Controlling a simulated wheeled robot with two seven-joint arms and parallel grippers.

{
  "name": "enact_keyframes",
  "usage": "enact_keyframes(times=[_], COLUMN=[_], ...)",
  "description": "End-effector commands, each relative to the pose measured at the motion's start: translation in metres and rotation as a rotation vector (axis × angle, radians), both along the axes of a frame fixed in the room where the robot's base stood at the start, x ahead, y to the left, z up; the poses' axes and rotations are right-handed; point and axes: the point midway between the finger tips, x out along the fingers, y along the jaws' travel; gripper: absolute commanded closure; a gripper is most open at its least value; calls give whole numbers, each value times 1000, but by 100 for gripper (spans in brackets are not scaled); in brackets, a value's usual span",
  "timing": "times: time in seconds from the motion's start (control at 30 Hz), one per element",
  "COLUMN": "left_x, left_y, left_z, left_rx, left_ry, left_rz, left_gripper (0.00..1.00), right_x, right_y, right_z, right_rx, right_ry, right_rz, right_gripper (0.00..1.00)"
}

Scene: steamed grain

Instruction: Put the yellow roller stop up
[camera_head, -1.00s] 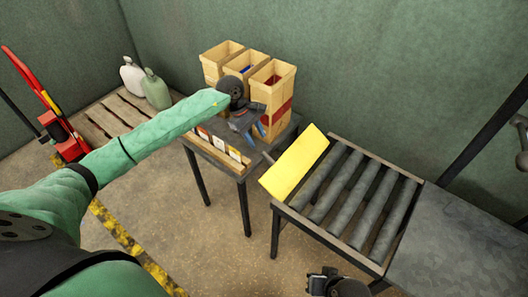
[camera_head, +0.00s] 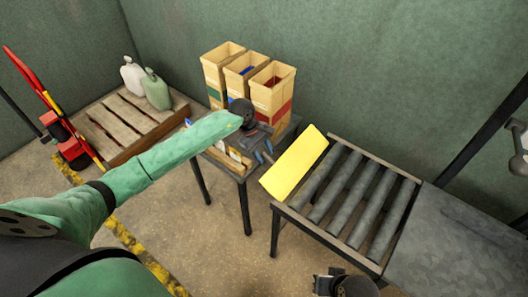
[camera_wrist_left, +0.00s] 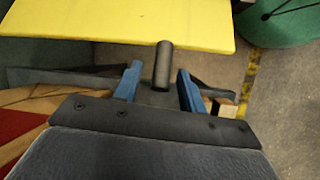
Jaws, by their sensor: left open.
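The yellow roller stop (camera_head: 295,163) is a flat yellow plate along the left end of the roller conveyor (camera_head: 345,200). It lies outward of the rollers; I cannot tell its exact tilt. It also fills the top of the left wrist view (camera_wrist_left: 140,25). A short dark cylindrical handle (camera_wrist_left: 163,65) stands out from its near edge. My left gripper (camera_head: 264,152) is open just left of the plate. Its blue fingers (camera_wrist_left: 157,88) lie either side of the handle in the left wrist view, with gaps. My right gripper (camera_head: 332,283) is partly cut off at the bottom edge; its jaws are unclear.
Three tall bins (camera_head: 245,80) stand on a small table (camera_head: 227,165) behind and left of the gripper. A grey flat surface (camera_head: 455,245) adjoins the rollers at right.

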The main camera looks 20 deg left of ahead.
Motion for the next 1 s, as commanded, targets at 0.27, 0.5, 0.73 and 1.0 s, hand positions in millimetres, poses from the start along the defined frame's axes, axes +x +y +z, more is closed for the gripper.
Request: enact_keyframes(times=[0.27,0.5,0.73,1.0], left_x=[0,1,2,4], left_y=[0,0,0,0], left_z=[0,0,1,2], left_rx=[0,-1,-1,2], left_ry=[0,-2,-3,-7], left_rz=[0,1,0,1], left_gripper=[71,100,100,100], right_x=[-1,-1,0,1], right_y=[0,0,0,1], right_z=[0,0,0,-1], right_rx=[0,0,1,2], right_ry=[1,1,0,-2], right_rz=[0,0,0,0], right_gripper=[100,100,100,100])
